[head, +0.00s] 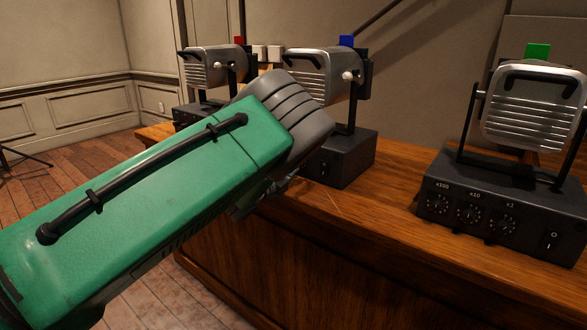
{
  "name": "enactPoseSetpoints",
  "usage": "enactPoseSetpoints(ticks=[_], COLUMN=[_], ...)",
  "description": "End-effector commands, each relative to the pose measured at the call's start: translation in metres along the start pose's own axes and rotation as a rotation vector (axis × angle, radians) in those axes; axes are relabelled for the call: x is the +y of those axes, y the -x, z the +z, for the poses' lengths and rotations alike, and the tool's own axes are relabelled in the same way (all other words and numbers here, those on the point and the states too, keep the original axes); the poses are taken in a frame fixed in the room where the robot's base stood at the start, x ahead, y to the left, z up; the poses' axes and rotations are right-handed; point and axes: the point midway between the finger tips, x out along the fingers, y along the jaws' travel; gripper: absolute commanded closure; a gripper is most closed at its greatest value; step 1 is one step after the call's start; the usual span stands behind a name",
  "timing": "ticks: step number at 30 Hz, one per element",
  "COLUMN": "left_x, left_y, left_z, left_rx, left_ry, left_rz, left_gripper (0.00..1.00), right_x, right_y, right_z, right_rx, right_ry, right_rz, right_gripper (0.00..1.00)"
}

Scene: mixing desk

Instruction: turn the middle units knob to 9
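The middle unit is a silver lamp (345,65) with a blue block (346,42) on top, above a dark box base (348,160). My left arm comes in from the left and covers most of the front of this base, so its knobs, the units knob among them, are hidden. A switch shows at the base's uncovered front edge. My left gripper (252,198) shows only as a dark part beyond and below the wrist, close to the base in the picture. Its fingertips are hidden, and I cannot tell whether it touches a knob. My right gripper is not in view.
A lamp with a red block (239,41) stands at the back left. A lamp with a green block (538,51) stands at the right; its base (505,205) shows three labelled knobs and a switch. The wooden desk top (395,185) is clear between the middle and right bases.

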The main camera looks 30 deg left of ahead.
Motion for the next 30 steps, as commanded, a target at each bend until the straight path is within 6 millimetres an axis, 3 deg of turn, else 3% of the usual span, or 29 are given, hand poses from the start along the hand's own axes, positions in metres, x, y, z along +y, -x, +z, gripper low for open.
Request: enactPoseSetpoints(ticks=[1,17,18,19,30], left_x=[0.0078,0.0071,0.0071,0.0069,0.0029], left_y=[0.0025,0.0024,0.0024,0.0023,0.0015], left_z=[-0.0020,-0.0020,-0.0021,-0.0020,-0.0007], left_rx=[0.002,0.004,0.004,0.004,0.002], left_ry=[-0.008,-0.029,-0.029,-0.029,-0.030], left_rz=[0.015,0.014,0.014,0.013,0.005], left_gripper=[1.00,1.00,0.70,0.61,0.61], right_x=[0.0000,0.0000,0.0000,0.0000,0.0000], right_y=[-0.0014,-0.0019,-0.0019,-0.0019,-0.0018], right_z=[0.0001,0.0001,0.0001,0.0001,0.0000], right_rx=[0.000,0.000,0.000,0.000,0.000], right_ry=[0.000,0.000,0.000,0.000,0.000], right_rz=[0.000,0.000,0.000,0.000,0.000], right_gripper=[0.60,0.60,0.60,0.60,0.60])
